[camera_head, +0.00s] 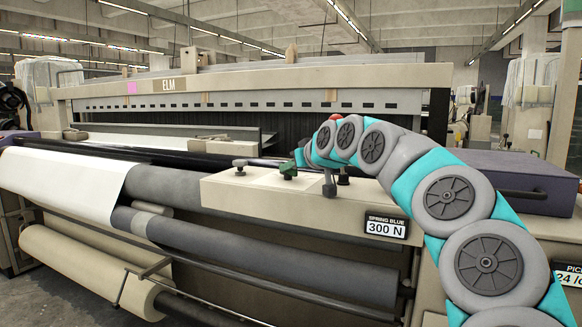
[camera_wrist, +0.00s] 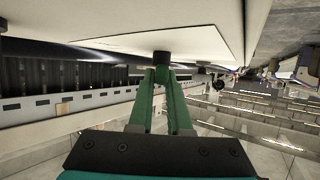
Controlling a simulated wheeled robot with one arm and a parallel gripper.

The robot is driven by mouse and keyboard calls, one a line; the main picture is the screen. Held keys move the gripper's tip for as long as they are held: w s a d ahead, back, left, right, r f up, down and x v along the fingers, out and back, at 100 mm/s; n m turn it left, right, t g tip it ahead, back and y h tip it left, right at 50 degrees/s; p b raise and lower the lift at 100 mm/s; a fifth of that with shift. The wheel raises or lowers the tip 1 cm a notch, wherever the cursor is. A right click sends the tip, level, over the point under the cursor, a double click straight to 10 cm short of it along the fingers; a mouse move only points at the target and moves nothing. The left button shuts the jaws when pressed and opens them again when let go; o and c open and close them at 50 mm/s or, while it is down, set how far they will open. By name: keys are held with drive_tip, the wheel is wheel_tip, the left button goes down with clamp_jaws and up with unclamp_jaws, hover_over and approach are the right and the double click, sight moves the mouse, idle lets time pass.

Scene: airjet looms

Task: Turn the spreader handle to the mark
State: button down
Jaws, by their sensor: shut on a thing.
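My gripper (camera_wrist: 162,72) has its two green fingers closed together on a dark, short handle (camera_wrist: 162,57) standing on the beige panel, which appears upside down in the wrist view. In the head view, my arm curves in from the right and its end reaches a small green and dark spot (camera_head: 288,170) on top of the beige panel (camera_head: 262,190). Fingers and handle are too small there to separate clearly. I cannot make out the mark or the handle's exact angle.
A grey knob (camera_head: 240,166) stands to the left on the panel, and a dark-based post (camera_head: 329,186) to the right. Rollers (camera_head: 270,255) run below. A purple box (camera_head: 515,180) stands at right.

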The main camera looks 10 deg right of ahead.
drive_tip(key=c, duration=0.9)
unclamp_jaws()
drive_tip(key=shift+o, duration=0.2)
drive_tip(key=shift+b+v, duration=0.65)
drive_tip(key=shift+v, duration=3.25)
